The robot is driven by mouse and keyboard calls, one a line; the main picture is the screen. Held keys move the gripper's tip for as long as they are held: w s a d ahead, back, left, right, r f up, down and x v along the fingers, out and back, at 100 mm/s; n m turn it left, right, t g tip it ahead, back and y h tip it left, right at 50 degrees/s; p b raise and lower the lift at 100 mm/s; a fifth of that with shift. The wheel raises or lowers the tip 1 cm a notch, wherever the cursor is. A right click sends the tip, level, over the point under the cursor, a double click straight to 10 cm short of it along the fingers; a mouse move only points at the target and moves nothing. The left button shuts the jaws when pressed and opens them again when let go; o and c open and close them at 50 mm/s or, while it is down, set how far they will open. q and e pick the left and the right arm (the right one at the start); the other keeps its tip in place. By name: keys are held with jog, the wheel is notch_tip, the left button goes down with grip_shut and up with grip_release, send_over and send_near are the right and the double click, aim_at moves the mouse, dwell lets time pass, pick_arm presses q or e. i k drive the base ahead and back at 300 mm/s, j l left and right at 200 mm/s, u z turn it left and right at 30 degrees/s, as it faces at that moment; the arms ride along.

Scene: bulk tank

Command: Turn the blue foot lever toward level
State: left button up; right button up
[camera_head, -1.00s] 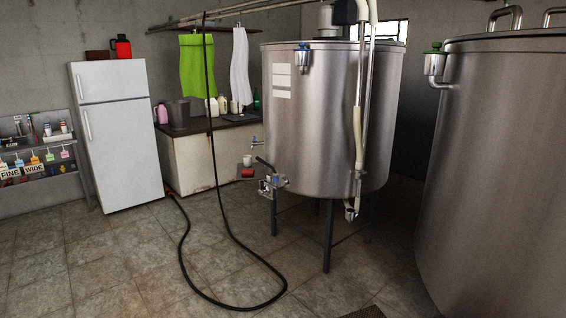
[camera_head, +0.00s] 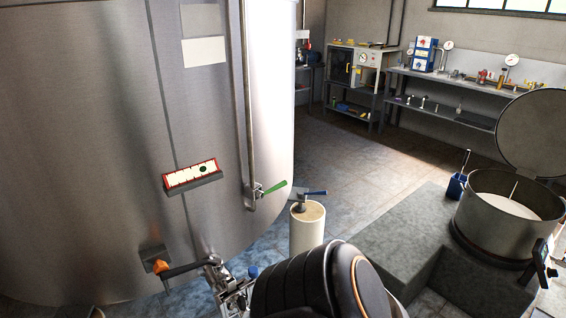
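A blue knob (camera_head: 252,271) also shows on the metal valve (camera_head: 231,288) low on the tank. Neither of my grippers is in view.
A green lever (camera_head: 274,190) ends the tank's vertical pipe. A dark ribbed shape blocks the bottom centre. A grey block (camera_head: 398,222) and an open round vessel (camera_head: 490,228) stand right. Floor beyond is clear.

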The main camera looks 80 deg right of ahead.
aim_at(318, 193)
jog(key=z, duration=2.85)
